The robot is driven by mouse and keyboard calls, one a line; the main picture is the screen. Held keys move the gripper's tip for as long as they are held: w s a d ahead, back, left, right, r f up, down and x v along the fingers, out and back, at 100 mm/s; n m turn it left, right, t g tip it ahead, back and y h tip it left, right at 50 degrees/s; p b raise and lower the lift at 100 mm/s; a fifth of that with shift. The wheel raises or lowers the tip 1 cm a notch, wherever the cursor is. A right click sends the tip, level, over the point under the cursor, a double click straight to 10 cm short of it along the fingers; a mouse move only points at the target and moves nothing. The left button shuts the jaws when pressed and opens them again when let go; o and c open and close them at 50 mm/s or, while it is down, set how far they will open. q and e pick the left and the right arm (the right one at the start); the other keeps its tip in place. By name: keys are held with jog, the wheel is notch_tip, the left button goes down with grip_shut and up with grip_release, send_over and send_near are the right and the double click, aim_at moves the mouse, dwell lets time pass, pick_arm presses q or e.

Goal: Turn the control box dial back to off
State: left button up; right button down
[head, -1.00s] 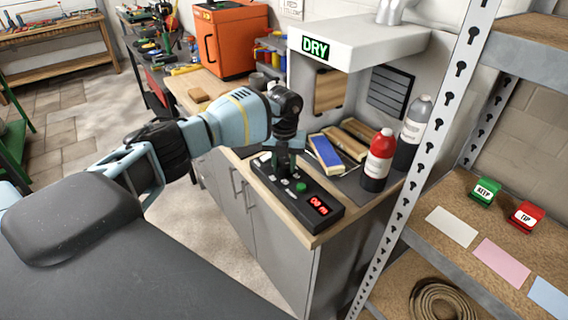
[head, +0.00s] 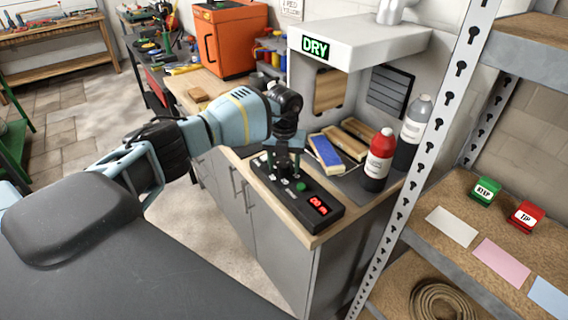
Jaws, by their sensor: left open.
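The black control box (head: 325,222) lies on the wooden worktop in the head view. The dial is hidden or too small to make out under the gripper. I cannot tell whether the fingers touch it. My right gripper is not in view.
A spray booth with a green DRY sign (head: 315,46) stands behind the box. A metal shelf post (head: 425,160) rises at the right.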

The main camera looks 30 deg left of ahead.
aim_at(284, 164)
pick_arm(q)
notch_tip(284, 164, up, 8)
jog(key=shift+f, duration=0.2)
dwell(0.7)
